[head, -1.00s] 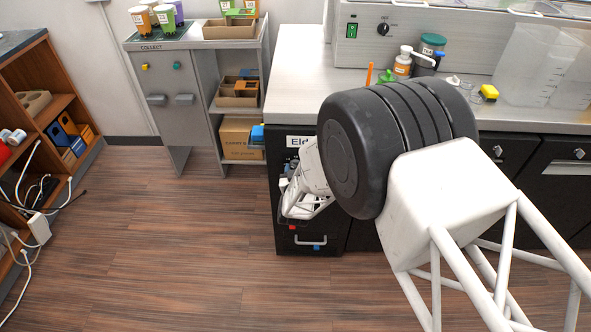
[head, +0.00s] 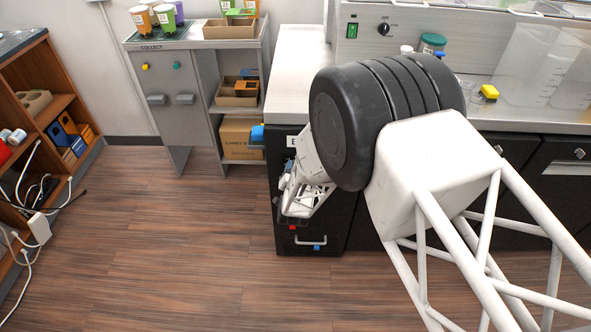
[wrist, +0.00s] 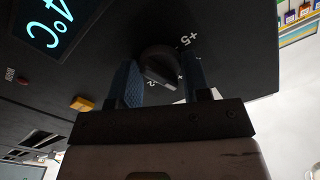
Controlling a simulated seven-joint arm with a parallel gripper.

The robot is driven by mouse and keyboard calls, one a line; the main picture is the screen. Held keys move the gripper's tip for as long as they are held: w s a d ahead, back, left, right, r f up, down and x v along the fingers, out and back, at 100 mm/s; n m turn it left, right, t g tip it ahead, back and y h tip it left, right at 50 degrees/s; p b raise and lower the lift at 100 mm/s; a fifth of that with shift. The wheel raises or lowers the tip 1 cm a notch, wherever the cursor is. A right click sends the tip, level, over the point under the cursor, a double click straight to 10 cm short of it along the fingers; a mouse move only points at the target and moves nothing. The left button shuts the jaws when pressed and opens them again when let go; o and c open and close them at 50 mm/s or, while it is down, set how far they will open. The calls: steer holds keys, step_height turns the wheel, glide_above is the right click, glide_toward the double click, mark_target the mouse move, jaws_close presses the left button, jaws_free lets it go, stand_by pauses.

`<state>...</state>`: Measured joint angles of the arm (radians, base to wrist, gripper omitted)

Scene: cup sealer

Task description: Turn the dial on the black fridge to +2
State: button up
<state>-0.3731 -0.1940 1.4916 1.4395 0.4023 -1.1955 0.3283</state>
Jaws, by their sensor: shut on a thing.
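The black fridge (head: 333,228) stands under the left end of the counter in the head view, partly hidden behind my arm. Its dark round dial (wrist: 158,64) shows in the wrist view, with a raised grip across it. A "+5" mark lies at its upper right, and a partly covered "2" mark lies below it. My gripper (wrist: 163,78) has its two blue-padded fingers on either side of the dial, shut on it. In the head view my gripper (head: 290,185) is at the fridge front, and the dial is hidden there. The exact dial setting is unclear.
A lit display reading 4°C (wrist: 60,18) and an orange block (wrist: 82,104) are on the fridge front. A grey collect stand (head: 170,100) is to the left. Bottles and a yellow-capped item (head: 489,92) stand on the counter. The wooden floor between is clear.

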steer(key=m, duration=1.2)
steer(key=shift+r, duration=0.1)
stand_by(0.4)
steer(key=o, duration=0.9)
steer(key=shift+s, duration=0.1)
steer(key=shift+s, duration=3.8)
steer(key=shift+w, duration=0.1)
